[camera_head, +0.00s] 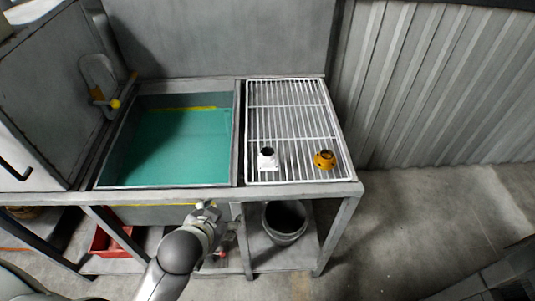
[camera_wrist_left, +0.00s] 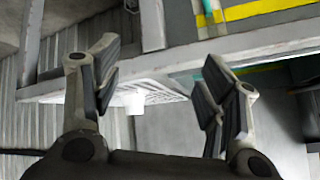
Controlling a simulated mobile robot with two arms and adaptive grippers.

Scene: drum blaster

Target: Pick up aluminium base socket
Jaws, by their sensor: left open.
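The aluminium base socket (camera_head: 267,158) is a small whitish block with a dark round opening, standing on the front left part of the wire rack (camera_head: 290,110). In the left wrist view a small white shape (camera_wrist_left: 134,103) by the rack, between the fingers, looks like it, seen small. My left gripper (camera_head: 207,211) is in front of the bench's front edge, to the left of the socket and apart from it. In the left wrist view its two fingers (camera_wrist_left: 160,75) are spread and empty. My right gripper does not show.
A yellow-orange round part (camera_head: 325,159) sits on the rack, right of the socket. A basin of green liquid (camera_head: 175,148) lies left of the rack. The metal bench rim (camera_head: 290,192) runs in front. A dark bucket (camera_head: 285,222) and a red crate (camera_head: 108,242) are below.

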